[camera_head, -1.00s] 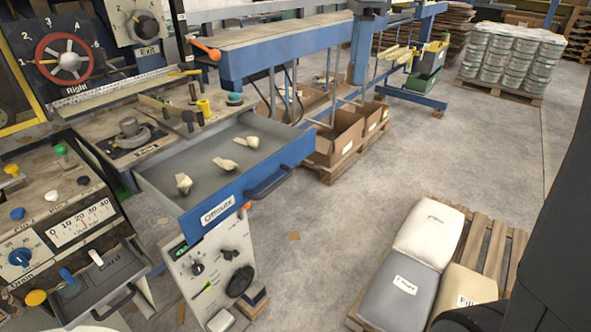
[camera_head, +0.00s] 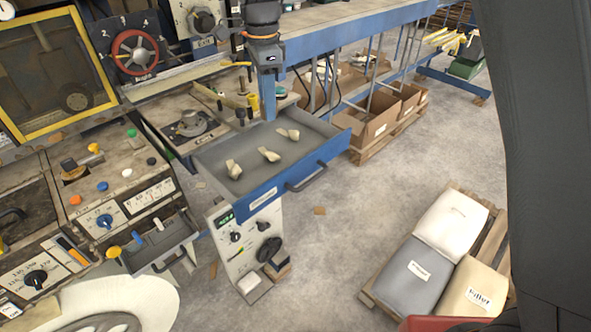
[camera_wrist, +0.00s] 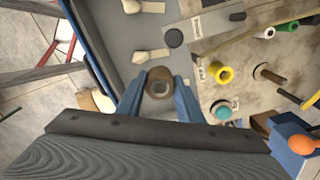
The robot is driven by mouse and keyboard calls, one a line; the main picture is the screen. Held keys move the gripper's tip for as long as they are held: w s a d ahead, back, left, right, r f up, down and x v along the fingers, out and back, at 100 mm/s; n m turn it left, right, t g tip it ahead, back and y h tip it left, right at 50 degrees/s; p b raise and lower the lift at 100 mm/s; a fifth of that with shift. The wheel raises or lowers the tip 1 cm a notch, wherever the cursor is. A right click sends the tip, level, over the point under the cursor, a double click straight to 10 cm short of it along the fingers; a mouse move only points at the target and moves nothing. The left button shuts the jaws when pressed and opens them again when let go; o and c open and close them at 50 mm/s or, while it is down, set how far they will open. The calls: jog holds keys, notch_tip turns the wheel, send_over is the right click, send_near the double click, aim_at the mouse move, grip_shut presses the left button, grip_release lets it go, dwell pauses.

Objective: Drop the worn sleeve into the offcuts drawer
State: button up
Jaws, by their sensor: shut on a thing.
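My gripper (camera_head: 268,112) points down at the back edge of the offcuts drawer (camera_head: 262,200). In the wrist view my gripper (camera_wrist: 159,92) has its blue fingers closed around the worn sleeve (camera_wrist: 159,76), a brown ring with a hole through it. The sleeve is not clearly seen in the head view. The drawer is pulled out, with a blue front, a black handle and a grey inside. Several pale offcuts (camera_head: 268,154) lie on its floor; one offcut (camera_wrist: 150,55) shows just beyond the sleeve in the wrist view.
A worktop with a yellow knob (camera_head: 253,102) and a teal knob (camera_wrist: 222,112) lies behind the drawer. A blue beam (camera_head: 340,40) runs back right above cardboard boxes (camera_head: 375,132). Filled sacks (camera_head: 412,285) lie on a pallet at lower right. The floor between is mostly clear.

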jog(key=shift+a+f+b, duration=0.1)
jog(key=shift+f+b, duration=2.45)
jog(key=shift+f, duration=0.5)
jog(key=o, duration=1.1)
jog(key=shift+o, duration=0.2)
notch_tip(320, 180, up, 8)
jog(key=b, duration=0.2)
